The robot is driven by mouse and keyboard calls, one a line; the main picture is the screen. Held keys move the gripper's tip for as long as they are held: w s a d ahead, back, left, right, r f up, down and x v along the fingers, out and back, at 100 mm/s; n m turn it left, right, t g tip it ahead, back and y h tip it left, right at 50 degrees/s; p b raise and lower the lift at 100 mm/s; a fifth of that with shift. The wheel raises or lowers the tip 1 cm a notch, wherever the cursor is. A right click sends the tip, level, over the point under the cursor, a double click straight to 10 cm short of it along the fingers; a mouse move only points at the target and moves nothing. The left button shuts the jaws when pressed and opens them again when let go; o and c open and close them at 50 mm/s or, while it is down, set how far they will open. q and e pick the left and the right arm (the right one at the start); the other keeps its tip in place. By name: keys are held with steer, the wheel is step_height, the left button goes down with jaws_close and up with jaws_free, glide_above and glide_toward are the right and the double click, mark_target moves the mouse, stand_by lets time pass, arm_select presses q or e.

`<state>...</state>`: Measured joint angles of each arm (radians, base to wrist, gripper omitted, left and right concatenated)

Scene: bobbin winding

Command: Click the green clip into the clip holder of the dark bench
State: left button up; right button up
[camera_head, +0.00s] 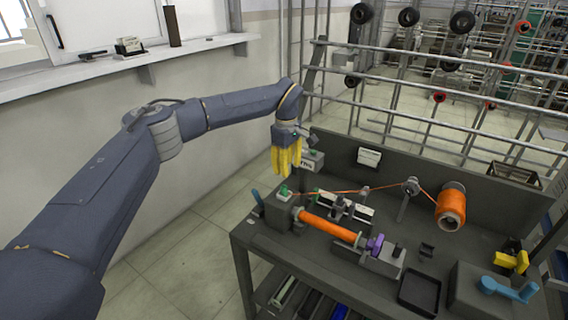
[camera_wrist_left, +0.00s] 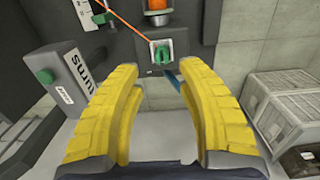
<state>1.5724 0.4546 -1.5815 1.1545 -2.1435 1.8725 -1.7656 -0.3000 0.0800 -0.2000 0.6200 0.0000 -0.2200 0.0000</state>
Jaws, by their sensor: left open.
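My left gripper (camera_head: 286,160) hangs above the left end of the dark bench (camera_head: 330,280). Its yellow fingers are apart and empty, and they show large in the left wrist view (camera_wrist_left: 158,125). A small green piece, seemingly the green clip (camera_head: 284,190), sits on a grey block at the bench's left end. In the left wrist view this clip (camera_wrist_left: 161,53) lies just beyond the fingertips, untouched, with the orange thread running to it. I cannot tell clearly which part is the clip holder. My right gripper is not seen.
A labelled grey box (camera_head: 308,160) with a green knob stands close behind the gripper. An orange spool (camera_head: 451,207), an orange-wound rod (camera_head: 328,227), an empty black tray (camera_head: 419,292) and a blue lever (camera_head: 511,290) occupy the bench. A wire rack stands behind.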

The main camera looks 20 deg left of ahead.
mark_target(284, 186)
arm_select(q)
steer(key=shift+a+r, duration=0.25)
steer(key=shift+a, duration=0.35)
steer(key=shift+w+f, duration=0.1)
steer(key=shift+f, duration=4.2)
steer(key=shift+o, duration=0.3)
jaws_close()
steer(key=shift+r, duration=0.1)
steer(key=shift+r, duration=2.1)
steer(key=shift+c, duration=0.3)
jaws_free()
